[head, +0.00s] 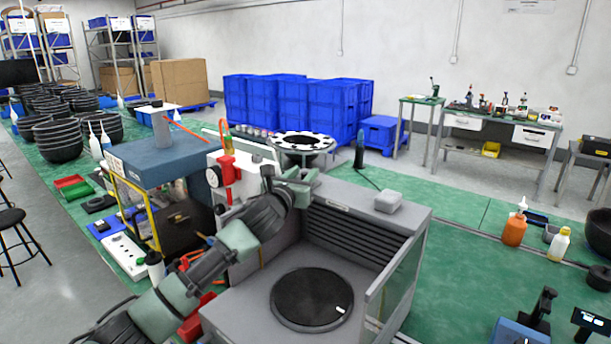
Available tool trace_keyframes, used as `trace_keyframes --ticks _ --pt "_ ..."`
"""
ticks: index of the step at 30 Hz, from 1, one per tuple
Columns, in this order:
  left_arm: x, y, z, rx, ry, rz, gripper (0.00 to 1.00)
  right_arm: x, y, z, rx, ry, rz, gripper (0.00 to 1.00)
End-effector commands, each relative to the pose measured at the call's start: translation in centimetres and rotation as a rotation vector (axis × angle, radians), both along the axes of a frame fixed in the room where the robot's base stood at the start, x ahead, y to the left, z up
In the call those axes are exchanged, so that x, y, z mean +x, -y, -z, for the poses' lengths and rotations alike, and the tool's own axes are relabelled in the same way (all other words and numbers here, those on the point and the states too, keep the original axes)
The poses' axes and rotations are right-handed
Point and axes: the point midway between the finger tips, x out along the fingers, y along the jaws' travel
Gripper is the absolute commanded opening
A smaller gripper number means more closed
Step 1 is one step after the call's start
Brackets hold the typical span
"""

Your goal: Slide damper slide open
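A grey box-shaped machine (241,316) stands at the front middle, with a round black plate (312,299) on its floor. Its back wall carries dark horizontal slats (352,238) under a flat top ledge. I cannot make out which part is the damper slide; it may be small or hidden behind my arm. My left arm reaches in from the lower left. My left gripper (299,180) is at the left end of the machine's top ledge. Its fingers are too small and overlapped to show whether they are open or touch anything. My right gripper is not in view.
A blue-topped press (165,158) and a white unit with a gauge (236,176) stand to the left. An orange bottle (514,230) stands on the green bench at right. The bench right of the machine has free room.

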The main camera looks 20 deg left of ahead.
Motion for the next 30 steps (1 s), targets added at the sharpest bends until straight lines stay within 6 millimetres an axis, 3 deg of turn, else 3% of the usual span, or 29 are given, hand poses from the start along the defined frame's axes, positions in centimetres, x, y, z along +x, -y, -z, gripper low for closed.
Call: trace_keyframes --ticks 11,24,30 --pt "-0.3 0.1 0.2 0.001 -0.001 0.003 0.37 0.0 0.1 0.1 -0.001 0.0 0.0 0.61" --pt "-6.2 -0.3 0.2 0.002 0.0 0.002 0.37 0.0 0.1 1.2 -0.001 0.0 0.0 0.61" --pt "-7.6 -0.3 0.2 -0.001 -0.002 0.001 0.37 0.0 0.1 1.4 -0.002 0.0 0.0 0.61"
